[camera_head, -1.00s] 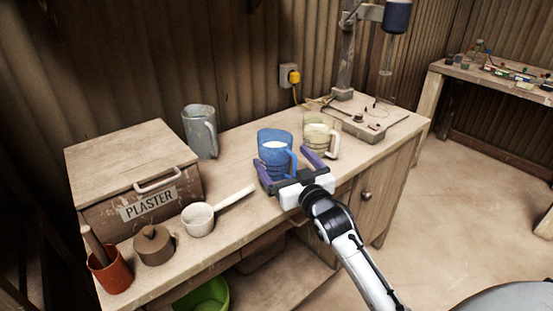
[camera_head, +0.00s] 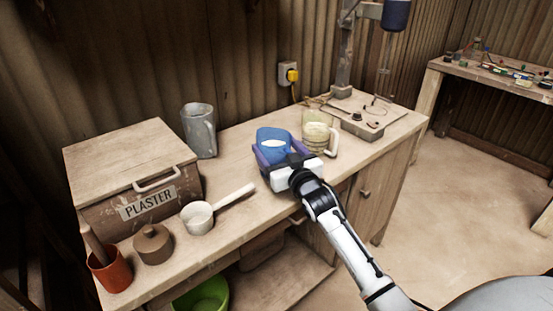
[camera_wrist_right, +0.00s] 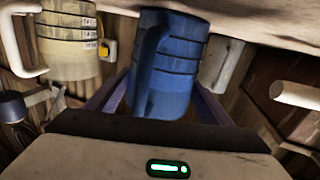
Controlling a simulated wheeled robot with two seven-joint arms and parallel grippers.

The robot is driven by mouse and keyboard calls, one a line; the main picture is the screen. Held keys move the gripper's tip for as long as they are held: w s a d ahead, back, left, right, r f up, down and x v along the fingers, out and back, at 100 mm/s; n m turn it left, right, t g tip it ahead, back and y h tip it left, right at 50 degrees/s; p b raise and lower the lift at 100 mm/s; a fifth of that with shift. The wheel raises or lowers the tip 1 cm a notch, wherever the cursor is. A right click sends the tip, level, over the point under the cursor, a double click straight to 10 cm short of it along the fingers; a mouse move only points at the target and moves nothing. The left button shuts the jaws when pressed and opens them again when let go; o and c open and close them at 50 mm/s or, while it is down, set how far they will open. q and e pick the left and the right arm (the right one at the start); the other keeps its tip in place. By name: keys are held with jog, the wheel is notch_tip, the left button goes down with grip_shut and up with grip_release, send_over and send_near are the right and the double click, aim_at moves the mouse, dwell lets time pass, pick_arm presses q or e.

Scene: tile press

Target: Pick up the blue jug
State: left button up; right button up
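The blue jug (camera_head: 274,134) stands on the wooden bench, with something white inside it. My right gripper (camera_head: 285,158) reaches in from the front, with its purple fingers on either side of the jug. The gripper hides the jug's lower part in the head view. In the right wrist view the jug (camera_wrist_right: 172,70) fills the space between the two fingers (camera_wrist_right: 160,95), its handle turned toward the camera. The fingers are spread and close to the jug's sides; I cannot tell whether they touch it. My left gripper is not in view.
A clear jug with pale contents (camera_head: 316,133) stands close to the right of the blue jug. A grey jug (camera_head: 199,130) stands behind left. A white ladle (camera_head: 198,217), lidded brown pot (camera_head: 153,244) and plaster box (camera_head: 130,165) are left. A stand (camera_head: 362,112) is at the right.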

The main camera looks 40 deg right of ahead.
jog(key=c, duration=0.3)
jog(key=shift+r, duration=0.2)
jog(key=shift+c, duration=0.5)
jog(key=shift+r, duration=0.15)
